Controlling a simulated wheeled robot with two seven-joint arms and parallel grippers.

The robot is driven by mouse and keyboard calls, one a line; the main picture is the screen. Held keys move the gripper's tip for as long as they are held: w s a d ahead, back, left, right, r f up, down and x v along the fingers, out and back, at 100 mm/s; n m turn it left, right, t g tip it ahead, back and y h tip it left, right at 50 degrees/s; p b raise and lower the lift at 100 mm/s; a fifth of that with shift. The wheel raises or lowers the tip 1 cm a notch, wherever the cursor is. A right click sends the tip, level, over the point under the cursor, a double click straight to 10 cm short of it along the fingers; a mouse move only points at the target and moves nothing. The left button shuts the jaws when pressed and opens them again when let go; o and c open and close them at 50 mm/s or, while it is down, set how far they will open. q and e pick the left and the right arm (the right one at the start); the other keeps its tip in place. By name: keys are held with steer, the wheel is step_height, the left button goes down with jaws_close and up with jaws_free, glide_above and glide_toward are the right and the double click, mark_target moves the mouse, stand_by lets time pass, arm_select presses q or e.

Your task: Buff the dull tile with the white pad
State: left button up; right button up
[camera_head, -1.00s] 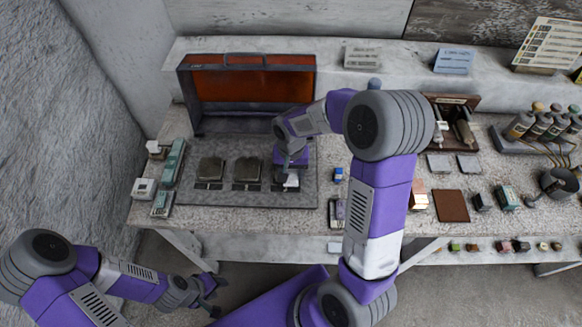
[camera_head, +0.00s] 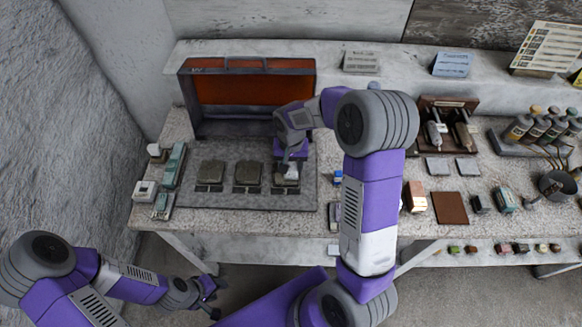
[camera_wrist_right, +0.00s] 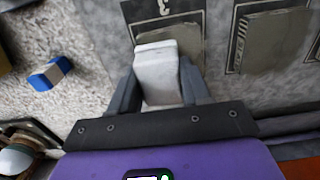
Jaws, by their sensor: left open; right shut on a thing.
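My right gripper (camera_head: 289,163) is shut on the white pad (camera_wrist_right: 158,72), seen as a pale block between the fingers in the right wrist view. The pad (camera_head: 291,172) is over the rightmost of three grey-green tiles (camera_head: 285,188) and partly hides it; I cannot tell if it touches. That tile also shows behind the pad in the right wrist view (camera_wrist_right: 190,42). The middle tile (camera_head: 247,174) and left tile (camera_head: 210,172) lie uncovered. I cannot tell which tile is dullest. My left gripper (camera_head: 210,291) is open and empty, low in front of the bench.
The tiles lie on a grey board (camera_head: 230,201) before an upright orange-lined lid (camera_head: 240,90). A blue-and-white block (camera_wrist_right: 50,73) lies right of the board in the head view. Bottles (camera_head: 530,125) and a brown square (camera_head: 450,207) stand further right.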

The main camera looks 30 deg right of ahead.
mark_target(281, 177)
steer(key=shift+s+a, duration=0.45)
steer(key=shift+s, duration=0.35)
steer(key=shift+s+a, duration=0.45)
steer(key=shift+s, duration=0.3)
steer(key=shift+w+d+r, duration=0.1)
steer(key=shift+w+d+r+p, duration=0.4)
steer(key=shift+w+r+p, duration=0.15)
steer(key=shift+w+r, duration=0.15)
steer(key=shift+w+a+f, duration=0.1)
steer(key=shift+w+a, duration=0.3)
steer(key=shift+a, duration=0.3)
steer(key=shift+w+a+f, duration=0.1)
steer(key=shift+w+a, duration=0.25)
steer(key=shift+a, duration=0.35)
steer(key=shift+f+b, duration=0.65)
